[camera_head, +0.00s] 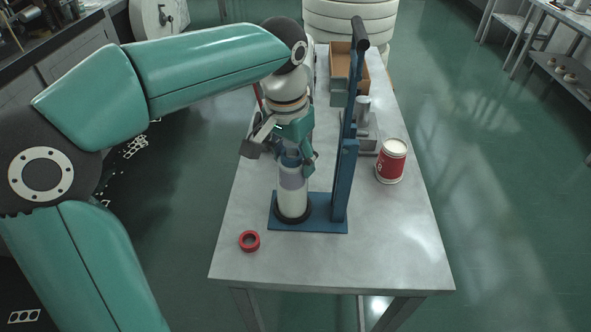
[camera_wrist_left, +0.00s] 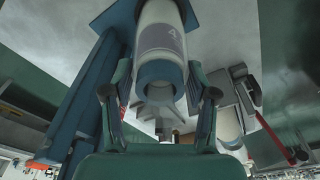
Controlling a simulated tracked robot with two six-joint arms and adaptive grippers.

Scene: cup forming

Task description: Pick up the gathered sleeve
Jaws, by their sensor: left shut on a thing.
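The sleeve (camera_head: 292,200) is a pale upright cylinder with a grey band and a blue upper end. It stands on the blue base of a lever press, inside a dark ring at its foot. My left gripper (camera_head: 288,160) is over its top, shut on the blue end. In the left wrist view the sleeve (camera_wrist_left: 162,45) shows a "4" on its band, and its open blue end lies between the fingers of the gripper (camera_wrist_left: 160,88). Part of the blue end is hidden by the fingers in the head view. My right gripper is not in view.
The blue press column (camera_head: 345,180) with its lever rises close to the right of the sleeve. A red-and-white can (camera_head: 391,163) stands farther right. A red ring (camera_head: 249,241) lies front left. A brown box (camera_head: 343,66) is at the back. The table's front right is clear.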

